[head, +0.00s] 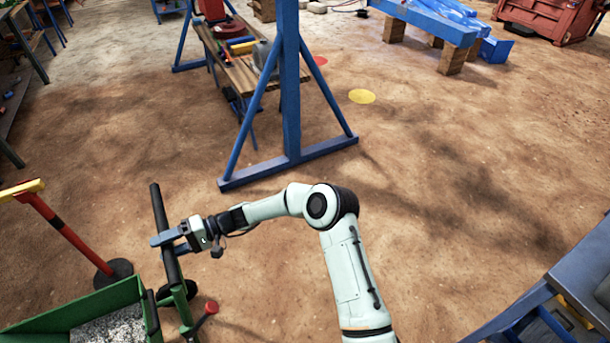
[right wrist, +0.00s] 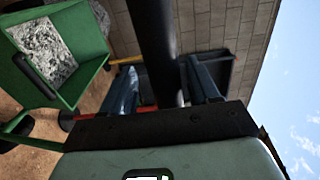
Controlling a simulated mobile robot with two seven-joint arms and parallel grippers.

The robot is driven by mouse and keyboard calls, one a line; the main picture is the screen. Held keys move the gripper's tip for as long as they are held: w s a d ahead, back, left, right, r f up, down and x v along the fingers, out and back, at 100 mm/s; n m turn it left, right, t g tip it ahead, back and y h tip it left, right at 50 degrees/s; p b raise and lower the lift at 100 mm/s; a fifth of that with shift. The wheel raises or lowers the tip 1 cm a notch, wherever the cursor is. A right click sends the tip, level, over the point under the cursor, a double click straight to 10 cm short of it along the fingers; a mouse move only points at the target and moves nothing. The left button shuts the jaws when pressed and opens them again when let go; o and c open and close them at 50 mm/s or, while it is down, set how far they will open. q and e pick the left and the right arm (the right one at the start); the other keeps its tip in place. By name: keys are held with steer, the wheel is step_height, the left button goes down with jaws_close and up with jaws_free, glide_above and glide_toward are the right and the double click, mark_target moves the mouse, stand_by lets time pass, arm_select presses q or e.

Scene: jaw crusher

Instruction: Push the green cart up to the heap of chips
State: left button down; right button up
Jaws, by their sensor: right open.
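The green cart (head: 82,305) is cut off at the lower left of the head view, with grey chips (head: 112,328) in its tray. It also shows at the left of the right wrist view (right wrist: 88,72). Its black handle bar (head: 160,212) rises beside the tray. My right gripper (head: 165,243) is at this bar, its jaws open. In the right wrist view the bar (right wrist: 155,40) runs between the two fingers (right wrist: 163,88), with a gap at each side. No separate heap of chips shows. My left gripper is out of view.
A red post with a yellow top (head: 68,232) stands behind the cart. A blue A-frame (head: 290,150) and a wooden bench (head: 240,75) stand beyond. A blue-grey table (head: 560,285) is at lower right. The dirt floor between is open.

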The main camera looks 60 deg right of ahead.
steer(key=shift+w+r, duration=0.1)
steer(key=shift+r, duration=0.15)
steer(key=shift+d, duration=0.2)
steer(key=v, duration=1.1)
steer(key=shift+s+d, duration=0.25)
steer(key=shift+d, duration=0.05)
steer(key=shift+f, duration=0.1)
